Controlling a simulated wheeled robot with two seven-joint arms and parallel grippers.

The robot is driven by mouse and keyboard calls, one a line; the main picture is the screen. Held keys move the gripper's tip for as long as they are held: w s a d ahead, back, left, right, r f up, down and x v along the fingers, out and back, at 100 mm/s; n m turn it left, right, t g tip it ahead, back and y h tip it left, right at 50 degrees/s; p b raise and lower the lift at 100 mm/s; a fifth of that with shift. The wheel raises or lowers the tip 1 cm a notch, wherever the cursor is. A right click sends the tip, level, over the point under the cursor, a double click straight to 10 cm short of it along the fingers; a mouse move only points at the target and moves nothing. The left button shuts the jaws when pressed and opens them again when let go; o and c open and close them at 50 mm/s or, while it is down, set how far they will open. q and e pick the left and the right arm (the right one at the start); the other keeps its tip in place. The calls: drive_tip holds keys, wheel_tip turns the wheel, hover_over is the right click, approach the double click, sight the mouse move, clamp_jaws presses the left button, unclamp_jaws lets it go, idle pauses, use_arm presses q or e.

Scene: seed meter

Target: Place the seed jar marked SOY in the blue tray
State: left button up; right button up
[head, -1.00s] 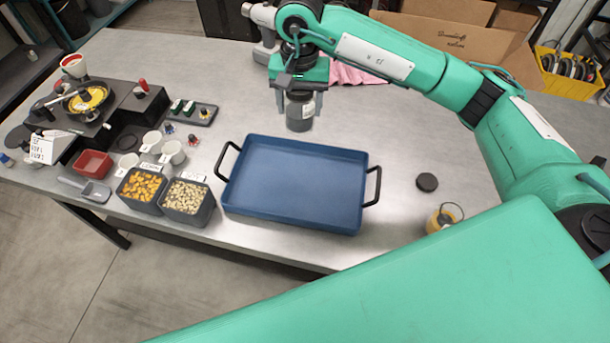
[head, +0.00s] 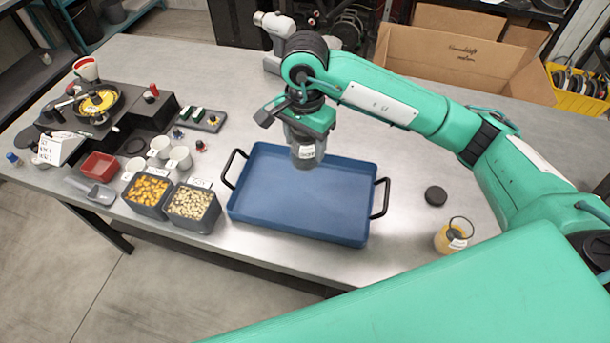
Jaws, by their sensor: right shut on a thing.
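The blue tray (head: 290,225) lies on the metal table with a black handle at each end. It looks empty. My right gripper (head: 305,140) is shut on a grey jar (head: 308,156) with a small white label. The label is too small for me to read surely. The gripper holds the jar upright over the tray's back part, and it looks above the floor of the tray. My left gripper is not in view.
A jar with orange contents (head: 452,236) and a black lid (head: 436,196) stand right of the tray. Bins of corn (head: 148,191) and pale seeds (head: 193,205) are close on its left. A cardboard box (head: 455,60) is at the back.

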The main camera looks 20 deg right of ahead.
wheel_tip(320, 180, down, 13)
drive_tip(key=p, duration=0.3)
drive_tip(key=shift+r, duration=0.1)
drive_tip(key=o, duration=1.3)
drive_tip(key=shift+c, duration=0.2)
